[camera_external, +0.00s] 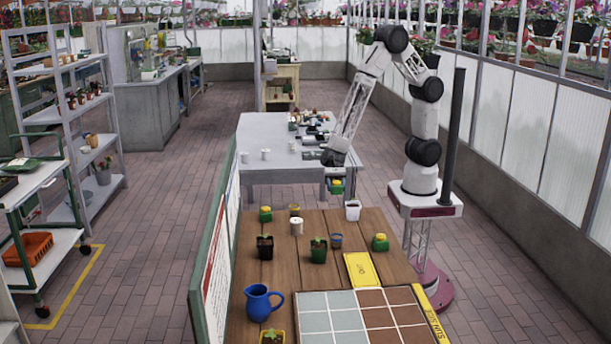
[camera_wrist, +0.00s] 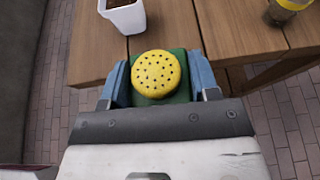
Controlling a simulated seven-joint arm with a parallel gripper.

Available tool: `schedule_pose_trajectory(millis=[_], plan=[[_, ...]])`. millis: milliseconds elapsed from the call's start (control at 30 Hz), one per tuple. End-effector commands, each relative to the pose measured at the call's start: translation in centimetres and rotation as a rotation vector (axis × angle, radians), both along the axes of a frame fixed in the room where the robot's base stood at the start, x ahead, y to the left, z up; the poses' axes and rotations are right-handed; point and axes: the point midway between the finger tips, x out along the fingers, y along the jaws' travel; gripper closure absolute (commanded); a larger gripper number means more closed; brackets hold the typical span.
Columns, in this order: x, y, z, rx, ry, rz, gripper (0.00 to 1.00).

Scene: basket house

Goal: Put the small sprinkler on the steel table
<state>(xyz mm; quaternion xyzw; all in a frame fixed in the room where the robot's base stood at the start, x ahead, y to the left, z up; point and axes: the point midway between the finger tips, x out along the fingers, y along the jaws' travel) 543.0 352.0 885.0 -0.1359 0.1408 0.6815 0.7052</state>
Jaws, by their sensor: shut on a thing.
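My gripper (camera_external: 336,178) is shut on a small sprinkler with a yellow perforated top and green body. The sprinkler (camera_external: 337,188) hangs near the gap between the wooden table and the steel table. In the wrist view the sprinkler's round yellow top (camera_wrist: 158,74) shows between the blue fingers of my gripper (camera_wrist: 160,88). The grey steel table (camera_external: 262,177) stands behind the wooden table; its front edge is close to my gripper in the external view.
The wooden table (camera_external: 285,268) holds seedling pots, a blue jug (camera_external: 262,303), a yellow packet (camera_external: 366,269) and a tiled board (camera_external: 372,313). A white pot (camera_wrist: 124,16) stands near its far edge. White cups and several dark items occupy the steel table; its left part looks clear.

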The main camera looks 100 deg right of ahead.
Motion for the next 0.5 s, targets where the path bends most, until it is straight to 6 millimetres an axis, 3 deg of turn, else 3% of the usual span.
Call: schedule_pose_trajectory(millis=[500], plan=[[11.2, -8.9, 0.7, -0.002, 0.001, -0.194, 0.72]])
